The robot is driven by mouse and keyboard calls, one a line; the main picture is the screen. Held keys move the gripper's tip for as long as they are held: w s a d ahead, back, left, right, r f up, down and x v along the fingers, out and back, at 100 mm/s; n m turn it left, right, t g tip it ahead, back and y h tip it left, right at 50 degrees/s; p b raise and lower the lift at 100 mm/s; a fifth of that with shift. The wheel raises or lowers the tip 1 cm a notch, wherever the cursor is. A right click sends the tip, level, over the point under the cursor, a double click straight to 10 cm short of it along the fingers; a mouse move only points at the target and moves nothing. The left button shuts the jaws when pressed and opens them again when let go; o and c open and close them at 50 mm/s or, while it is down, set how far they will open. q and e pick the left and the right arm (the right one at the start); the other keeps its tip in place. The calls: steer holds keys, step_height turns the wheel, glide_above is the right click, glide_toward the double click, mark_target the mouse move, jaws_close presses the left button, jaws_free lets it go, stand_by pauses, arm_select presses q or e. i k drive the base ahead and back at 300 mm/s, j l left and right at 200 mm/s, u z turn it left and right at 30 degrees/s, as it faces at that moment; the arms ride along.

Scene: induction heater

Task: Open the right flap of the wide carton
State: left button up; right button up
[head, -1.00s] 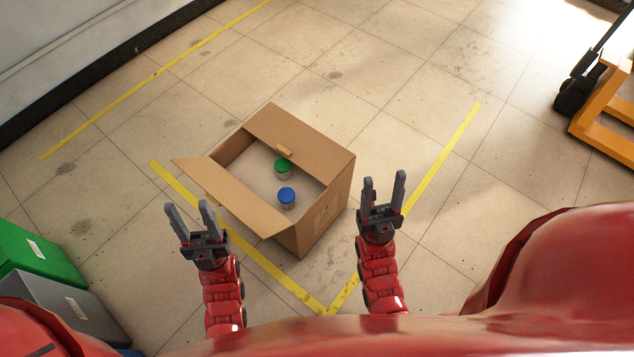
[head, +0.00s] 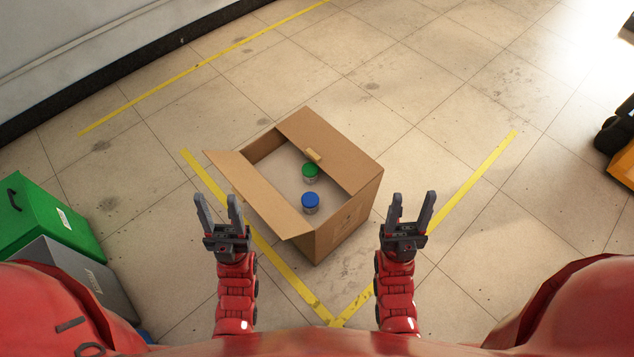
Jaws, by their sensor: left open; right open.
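The wide brown carton (head: 345,225) stands on the floor in the middle of the head view. Its left flap (head: 255,192) is folded outward and slopes over the side. Its right flap (head: 335,145) lies across the right part of the top, with a small tan tab (head: 313,155) at its inner edge. A green-lidded can (head: 310,171) and a blue-lidded can (head: 310,202) show inside. My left gripper (head: 218,200) is open and empty, left of the carton and below its left flap in the picture. My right gripper (head: 410,198) is open and empty, to the carton's right, apart from the right flap.
Yellow tape lines (head: 470,185) mark the floor around the carton. A green bin (head: 45,215) and a grey bin (head: 70,280) stand at the left. A yellow-orange wheeled truck (head: 622,165) is at the right edge. The floor behind the carton is clear.

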mark_target(350, 166)
steer(key=i+l+u, duration=0.2)
steer(key=u, duration=0.15)
steer(key=i+l+u, duration=0.25)
steer(key=u, duration=0.15)
